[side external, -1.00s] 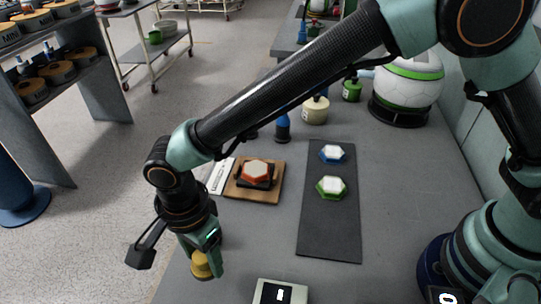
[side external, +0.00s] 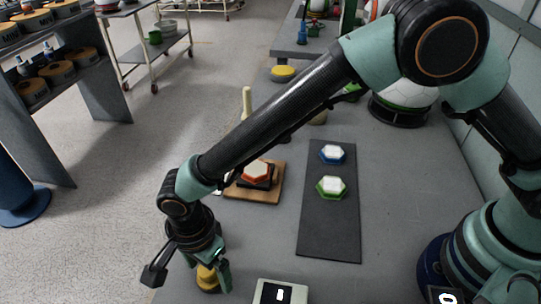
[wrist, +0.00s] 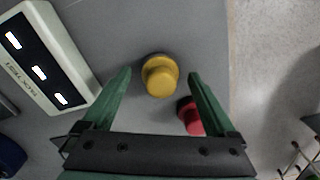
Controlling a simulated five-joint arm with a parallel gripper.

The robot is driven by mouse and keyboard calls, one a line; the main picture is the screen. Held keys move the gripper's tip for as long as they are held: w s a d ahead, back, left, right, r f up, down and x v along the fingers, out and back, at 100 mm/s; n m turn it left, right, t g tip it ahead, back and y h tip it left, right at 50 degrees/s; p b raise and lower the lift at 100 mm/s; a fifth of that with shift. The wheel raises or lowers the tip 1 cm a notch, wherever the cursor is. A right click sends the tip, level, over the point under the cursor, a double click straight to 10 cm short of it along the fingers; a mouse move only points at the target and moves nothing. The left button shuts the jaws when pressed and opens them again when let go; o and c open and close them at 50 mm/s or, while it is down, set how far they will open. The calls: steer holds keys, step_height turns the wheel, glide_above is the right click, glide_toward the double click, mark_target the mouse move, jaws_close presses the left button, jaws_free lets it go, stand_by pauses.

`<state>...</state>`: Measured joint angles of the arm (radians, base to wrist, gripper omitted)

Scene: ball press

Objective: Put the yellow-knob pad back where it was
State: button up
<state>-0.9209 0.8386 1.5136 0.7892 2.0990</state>
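The yellow-knob pad (side external: 207,279) stands on the grey table near its front left edge. In the wrist view the yellow-knob pad (wrist: 160,76) is upright, with a round knob over a wider yellow base. My gripper (side external: 209,270) is low over it, and in the wrist view my gripper (wrist: 160,74) has its two green fingers spread apart, one on each side of the knob, with clear gaps. A red-knob pad (wrist: 188,117) is beside it, partly hidden by the right finger.
A display box (side external: 280,291) stands right of the pad. An orange-rimmed hexagonal piece (side external: 257,170) sits on a wooden board (side external: 273,190). A dark mat (side external: 330,235) carries blue (side external: 333,153) and green (side external: 331,187) hexagonal pieces. The table edge is close by the pad.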

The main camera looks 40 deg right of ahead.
step_height(320, 180, up, 12)
steer(key=w+d+r+n, duration=0.2)
steer(key=w+d+r, duration=0.2)
steer(key=d+r, duration=0.3)
steer(key=w+d+r+n+t+y, duration=0.15)
steer(key=d+r+n, duration=0.25)
steer(key=d, duration=0.9)
steer(key=s+d+n+t, duration=0.2)
steer(key=s+d+n, duration=0.1)
steer(key=d, duration=0.6)
steer(key=s+d+r+n+t+h, duration=0.1)
steer(key=s+d+n+t, duration=0.1)
steer(key=d, duration=0.7)
steer(key=s+n, duration=0.1)
steer(key=n, duration=0.1)
steer(key=shift+n, duration=0.3)
